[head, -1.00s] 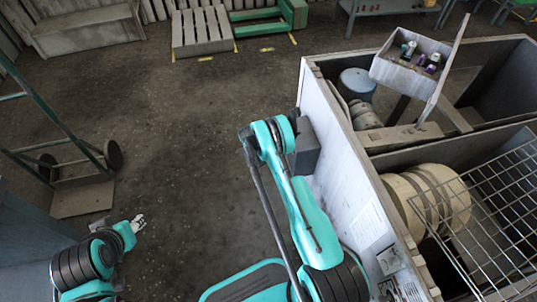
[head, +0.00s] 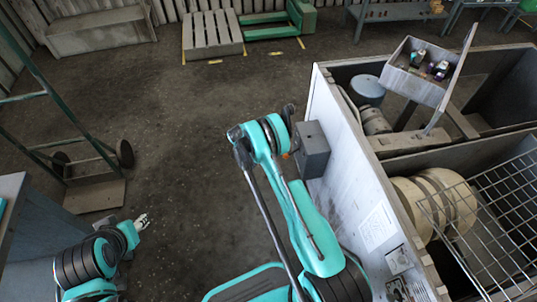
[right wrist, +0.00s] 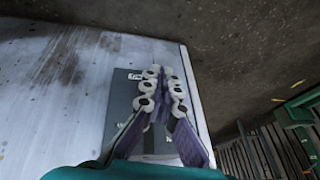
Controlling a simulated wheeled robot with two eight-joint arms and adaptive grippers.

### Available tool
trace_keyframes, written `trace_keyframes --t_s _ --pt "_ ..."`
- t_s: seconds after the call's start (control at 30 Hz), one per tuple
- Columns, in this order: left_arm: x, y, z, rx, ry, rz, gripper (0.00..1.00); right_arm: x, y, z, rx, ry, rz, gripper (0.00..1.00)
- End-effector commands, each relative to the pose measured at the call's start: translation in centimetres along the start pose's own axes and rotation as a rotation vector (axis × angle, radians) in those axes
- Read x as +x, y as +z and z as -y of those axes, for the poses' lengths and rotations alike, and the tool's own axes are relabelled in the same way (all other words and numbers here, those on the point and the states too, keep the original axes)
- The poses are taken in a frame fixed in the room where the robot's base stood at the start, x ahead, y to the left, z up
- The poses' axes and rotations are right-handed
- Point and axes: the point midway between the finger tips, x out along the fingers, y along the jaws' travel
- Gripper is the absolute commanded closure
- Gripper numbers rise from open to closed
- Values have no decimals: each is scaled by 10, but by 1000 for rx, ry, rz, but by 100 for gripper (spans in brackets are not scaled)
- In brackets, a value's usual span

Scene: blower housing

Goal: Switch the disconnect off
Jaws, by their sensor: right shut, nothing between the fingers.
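The disconnect is a grey box (head: 314,150) on the outer side wall of the blower housing. In the right wrist view its grey face (right wrist: 122,90) lies behind my right gripper (right wrist: 160,75), whose fingers are shut with nothing between them. The fingers cover part of the face, and I cannot tell whether they touch it. The position of its switch handle is not clear. In the head view my right arm stands just left of the box and hides its gripper. My left gripper (head: 142,221) is at the lower left, away from the housing; its opening is too small to read.
The housing (head: 345,150) fills the right side, with a wire guard (head: 490,215) and a tilted tray of small items (head: 418,75) on top. A hand truck (head: 95,195) stands at left. A pallet (head: 212,35) lies at the back. The floor between is clear.

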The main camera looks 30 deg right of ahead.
Motion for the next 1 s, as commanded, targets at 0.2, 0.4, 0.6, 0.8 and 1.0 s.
trace_keyframes --t_s 0.2,0.4,0.6,0.8,1.0 --pt "-7 -5 0 0 0 0 60 -19 12 0 0 -1 0 100" --pt "-7 -5 0 0 0 0 60 -21 14 -1 1 0 0 100" --pt "-7 -5 0 0 0 0 60 -21 14 -1 1 0 0 100" --pt "-7 -5 0 0 0 0 60 -21 14 0 1 0 0 100" --pt "-7 -5 0 0 0 0 60 -55 4 9 -69 -19 20 100"
